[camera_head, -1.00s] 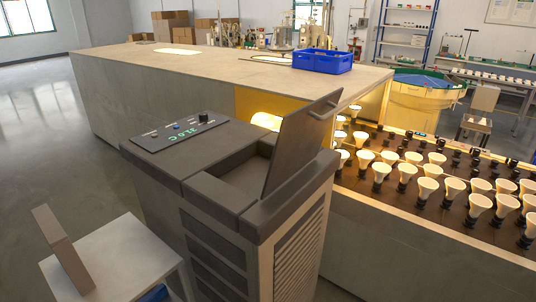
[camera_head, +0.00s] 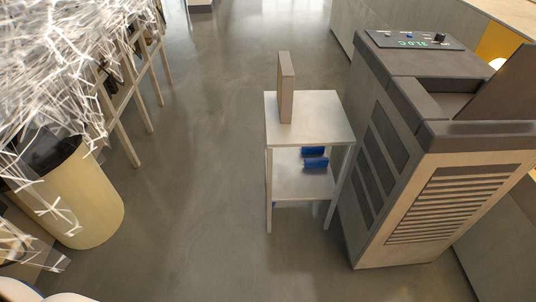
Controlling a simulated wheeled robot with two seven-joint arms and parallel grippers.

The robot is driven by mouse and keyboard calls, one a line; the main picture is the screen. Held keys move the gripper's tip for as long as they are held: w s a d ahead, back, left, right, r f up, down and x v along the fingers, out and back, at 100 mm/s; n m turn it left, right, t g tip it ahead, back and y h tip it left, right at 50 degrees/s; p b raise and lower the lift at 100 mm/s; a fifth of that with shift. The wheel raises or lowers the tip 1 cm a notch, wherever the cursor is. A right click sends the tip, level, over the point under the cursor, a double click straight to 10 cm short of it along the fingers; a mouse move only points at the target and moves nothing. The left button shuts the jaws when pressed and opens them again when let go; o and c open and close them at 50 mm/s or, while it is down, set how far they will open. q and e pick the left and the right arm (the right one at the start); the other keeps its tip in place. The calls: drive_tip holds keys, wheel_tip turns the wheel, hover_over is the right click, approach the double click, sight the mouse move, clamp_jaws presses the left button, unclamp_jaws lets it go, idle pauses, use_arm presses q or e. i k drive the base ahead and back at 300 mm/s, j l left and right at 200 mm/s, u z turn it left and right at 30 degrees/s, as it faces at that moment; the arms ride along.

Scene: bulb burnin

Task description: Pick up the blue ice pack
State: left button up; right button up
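Two small blue blocks, which look like blue ice packs, lie close together on the lower shelf (camera_head: 290,183) of a small grey side table (camera_head: 310,105). The nearer blue block (camera_head: 316,163) shows its front and top. The farther blue block (camera_head: 314,151) is partly hidden under the table's top. A bit of blue also shows below the lower shelf, too small to tell what it is. Neither of my grippers is in view.
A tan panel (camera_head: 287,88) stands upright on the table top. A grey chiller cabinet (camera_head: 440,190) with its lid raised stands close at the right. A yellow bin (camera_head: 85,200) heaped with white strips stands at the left. The floor (camera_head: 190,180) between is clear.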

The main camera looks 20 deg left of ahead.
sight(319, 150)
drive_tip(key=u, duration=0.95)
drive_tip(key=i+j+u, duration=0.1)
drive_tip(key=i+u, duration=0.3)
drive_tip(key=i, duration=3.65)
drive_tip(key=i+z, duration=0.2)
drive_tip(key=z, duration=0.2)
drive_tip(key=i+j+z, duration=0.15)
drive_tip(key=z, duration=0.25)
drive_tip(key=i+j+z, duration=0.15)
drive_tip(key=z, duration=0.25)
drive_tip(key=i+j+z, duration=0.25)
drive_tip(key=z, duration=0.15)
